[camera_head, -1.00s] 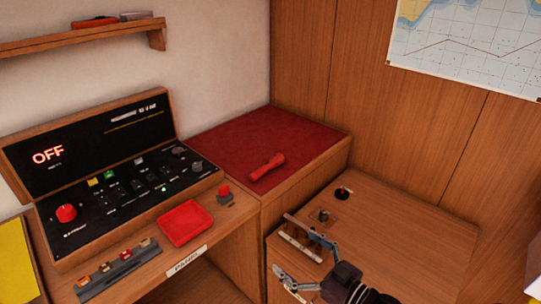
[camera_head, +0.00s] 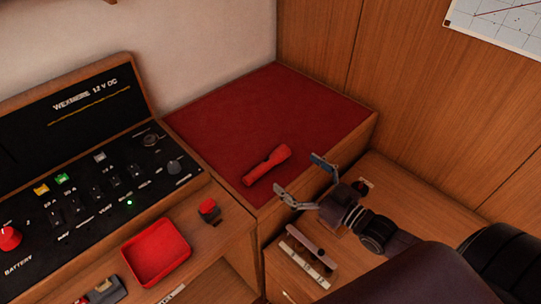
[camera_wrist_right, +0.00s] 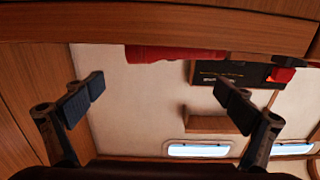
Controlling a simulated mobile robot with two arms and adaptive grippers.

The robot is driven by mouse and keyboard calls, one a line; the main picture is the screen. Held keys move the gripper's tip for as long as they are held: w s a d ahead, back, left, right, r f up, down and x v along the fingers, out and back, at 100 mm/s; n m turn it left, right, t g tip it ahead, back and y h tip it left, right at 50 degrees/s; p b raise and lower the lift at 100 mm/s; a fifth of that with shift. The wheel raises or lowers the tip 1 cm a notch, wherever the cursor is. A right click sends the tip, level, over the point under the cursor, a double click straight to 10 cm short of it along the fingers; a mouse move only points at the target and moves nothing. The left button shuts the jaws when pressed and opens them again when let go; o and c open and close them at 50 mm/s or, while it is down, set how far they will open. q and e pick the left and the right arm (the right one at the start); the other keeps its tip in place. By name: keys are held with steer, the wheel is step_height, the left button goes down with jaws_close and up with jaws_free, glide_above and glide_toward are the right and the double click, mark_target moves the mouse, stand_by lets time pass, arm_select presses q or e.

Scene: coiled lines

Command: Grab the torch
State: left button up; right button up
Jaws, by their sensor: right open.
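A red torch (camera_head: 267,165) lies on the red-topped bench (camera_head: 250,100) in the head view, slanting across its front part. In the right wrist view the red torch (camera_wrist_right: 172,54) shows near the top, seen level with the bench edge. My right gripper (camera_head: 300,176) is open and empty, just right of and in front of the torch, with its two fingers spread toward it. The fingers also show apart in the right wrist view (camera_wrist_right: 158,95), with nothing between them. My left gripper is not in view.
A switch panel (camera_head: 110,185) stands at the left. In front of it are a red tray (camera_head: 157,251) and a small red-topped block (camera_head: 209,211). A lower wooden cabinet lies under my right arm. The red bench top around the torch is clear.

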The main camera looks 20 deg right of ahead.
mark_target(266, 165)
steer(key=shift+w+a+r, duration=0.15)
steer(key=shift+w, duration=0.4)
steer(key=p+x, duration=0.1)
steer(key=x, duration=0.3)
steer(key=shift+w, duration=0.1)
steer(key=shift+w+a, duration=0.1)
steer(key=shift+w, duration=0.2)
steer(key=shift+w+f, duration=0.2)
steer(key=shift+f, duration=0.05)
steer(key=shift+a, duration=0.1)
steer(key=shift+c, duration=1.4)
steer(key=c, duration=0.7)
steer(key=shift+s, duration=0.1)
steer(key=c, duration=1.6)
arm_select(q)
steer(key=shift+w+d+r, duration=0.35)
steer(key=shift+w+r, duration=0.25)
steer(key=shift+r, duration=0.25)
arm_select(e)
steer(key=shift+c, duration=0.3)
